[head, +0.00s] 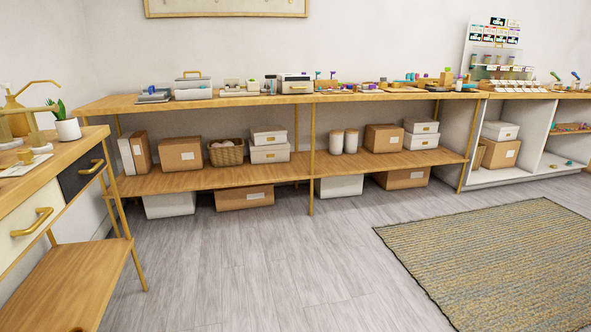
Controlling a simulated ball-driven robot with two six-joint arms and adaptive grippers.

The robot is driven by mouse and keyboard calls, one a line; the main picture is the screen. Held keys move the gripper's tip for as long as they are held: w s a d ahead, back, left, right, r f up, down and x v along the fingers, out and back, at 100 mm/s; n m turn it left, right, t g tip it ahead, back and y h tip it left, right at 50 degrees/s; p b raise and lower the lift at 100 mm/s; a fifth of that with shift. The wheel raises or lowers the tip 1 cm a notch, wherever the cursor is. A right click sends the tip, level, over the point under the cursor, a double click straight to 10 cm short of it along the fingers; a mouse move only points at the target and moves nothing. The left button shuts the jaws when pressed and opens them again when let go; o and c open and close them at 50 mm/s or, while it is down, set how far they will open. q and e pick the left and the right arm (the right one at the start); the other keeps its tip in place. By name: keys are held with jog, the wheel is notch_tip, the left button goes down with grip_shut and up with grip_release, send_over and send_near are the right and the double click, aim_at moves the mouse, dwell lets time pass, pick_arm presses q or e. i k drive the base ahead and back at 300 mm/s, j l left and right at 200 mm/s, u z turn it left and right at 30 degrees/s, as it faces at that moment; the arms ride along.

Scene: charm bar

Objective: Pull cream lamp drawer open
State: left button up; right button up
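A cream drawer (16,218) with a gold bar handle (32,222) is in the wooden side table (62,150) at the left edge of the head view. The drawer front looks flush with the table, so it appears closed; its left part is cut off by the picture edge. A gold lamp-like object (14,112) stands on the tabletop above it, partly cut off. Neither of my grippers shows in the head view.
A dark drawer (78,175) with a gold handle sits beside the cream one. A potted plant (67,128) stands on the tabletop. A long wooden shelf unit (215,178) with boxes lines the wall. Grey floor (240,270) is clear; a woven rug (500,260) lies right.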

aim_at(287, 87)
jog(key=i+j+u, duration=0.25)
jog(key=i, duration=1.05)
jog(key=i+l+u, duration=0.1)
jog(key=i+u, duration=0.2)
jog(key=i, duration=1)
